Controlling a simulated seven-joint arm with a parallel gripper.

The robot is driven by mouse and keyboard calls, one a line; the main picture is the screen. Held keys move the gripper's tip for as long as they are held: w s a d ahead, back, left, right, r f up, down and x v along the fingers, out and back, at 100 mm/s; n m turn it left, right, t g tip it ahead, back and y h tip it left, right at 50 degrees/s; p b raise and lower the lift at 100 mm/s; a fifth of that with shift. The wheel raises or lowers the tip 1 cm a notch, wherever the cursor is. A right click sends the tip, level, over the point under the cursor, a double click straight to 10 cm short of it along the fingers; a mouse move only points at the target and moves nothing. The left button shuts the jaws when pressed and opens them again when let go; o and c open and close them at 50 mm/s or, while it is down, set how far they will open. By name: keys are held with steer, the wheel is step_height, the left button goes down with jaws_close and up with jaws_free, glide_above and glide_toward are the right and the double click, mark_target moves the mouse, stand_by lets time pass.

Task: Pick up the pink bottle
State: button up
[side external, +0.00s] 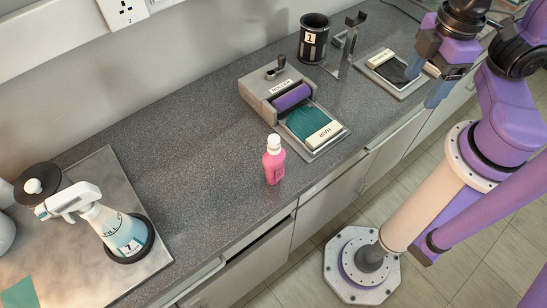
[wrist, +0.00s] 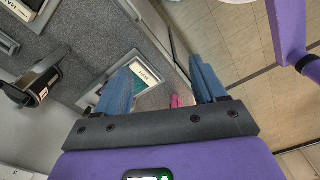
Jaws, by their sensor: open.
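The pink bottle (side external: 273,163) with a white cap stands upright near the front edge of the grey counter in the side view. In the wrist view a small piece of the pink bottle (wrist: 176,101) shows between the blue fingers, farther off. My gripper (side external: 424,82) is open and empty, high at the right of the side view, well apart from the bottle. Its two blue fingers (wrist: 163,85) are spread in the wrist view.
A roller device (side external: 262,91) with a teal pad (side external: 306,121) stands behind the bottle. A black cup (side external: 313,38), a metal stand and another tray (side external: 401,85) are farther right. A spray bottle (side external: 116,230) stands on a metal plate (side external: 85,275) at left. Counter left of the bottle is clear.

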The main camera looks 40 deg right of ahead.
steer(key=w+a+f+n+t+y, duration=0.25)
steer(key=w+a+f, duration=0.2)
steer(key=w, duration=0.45)
steer(key=w+a+f+n+t+y, duration=0.1)
steer(key=w+a+f+n+y, duration=0.15)
steer(key=w+f, duration=0.45)
steer(key=n+g+y, duration=0.2)
steer(key=g+y, duration=0.3)
steer(key=y, duration=0.3)
glide_toward(274, 159)
step_height(274, 159, down, 4)
steer(key=a, duration=0.3)
steer(key=shift+w+x, duration=0.2)
steer(key=shift+x, duration=1.2)
steer(key=shift+w+x, duration=0.15)
steer(key=shift+x, duration=1.3)
steer(key=shift+r, duration=0.1)
steer(key=shift+c, duration=0.3)
